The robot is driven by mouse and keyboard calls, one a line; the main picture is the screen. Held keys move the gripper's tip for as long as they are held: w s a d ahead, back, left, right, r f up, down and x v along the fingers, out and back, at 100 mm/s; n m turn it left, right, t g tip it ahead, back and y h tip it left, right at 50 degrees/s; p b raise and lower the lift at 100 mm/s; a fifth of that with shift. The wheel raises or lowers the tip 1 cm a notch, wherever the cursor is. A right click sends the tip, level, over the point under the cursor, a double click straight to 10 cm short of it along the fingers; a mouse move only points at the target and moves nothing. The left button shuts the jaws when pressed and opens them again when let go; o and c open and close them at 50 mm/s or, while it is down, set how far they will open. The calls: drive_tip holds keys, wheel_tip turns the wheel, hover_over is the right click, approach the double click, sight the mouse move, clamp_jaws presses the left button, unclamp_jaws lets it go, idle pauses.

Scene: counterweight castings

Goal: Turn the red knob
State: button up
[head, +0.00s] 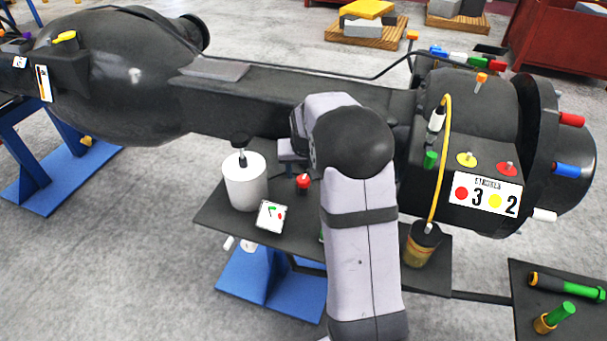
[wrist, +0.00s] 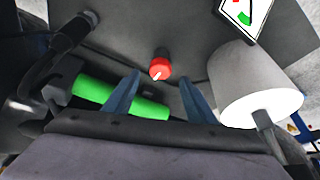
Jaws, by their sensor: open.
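The red knob (wrist: 160,66) has a white pointer mark and stands on a dark shelf (wrist: 130,25) in the wrist view. It also shows in the head view as a small red knob (head: 303,181) left of my arm. My gripper (wrist: 160,80) is open, with its two blue fingers apart and nothing held. In the wrist picture the knob appears just beyond the fingertips, centred between them; I cannot tell the exact distance. In the head view my arm hides most of the gripper.
A white cylinder (wrist: 255,85) stands close to the right finger. A gauge card (wrist: 245,12) lies beyond it. A green cylinder (wrist: 150,108) lies behind the fingers. A large dark casting (head: 290,100) runs behind the shelf. A yellow-corded canister (head: 420,245) stands right of my arm.

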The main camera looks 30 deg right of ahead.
sight(304, 179)
drive_tip(key=shift+p+x, duration=0.65)
drive_tip(key=shift+x, duration=1.4)
drive_tip(key=c, duration=1)
drive_tip(key=shift+c, duration=0.2)
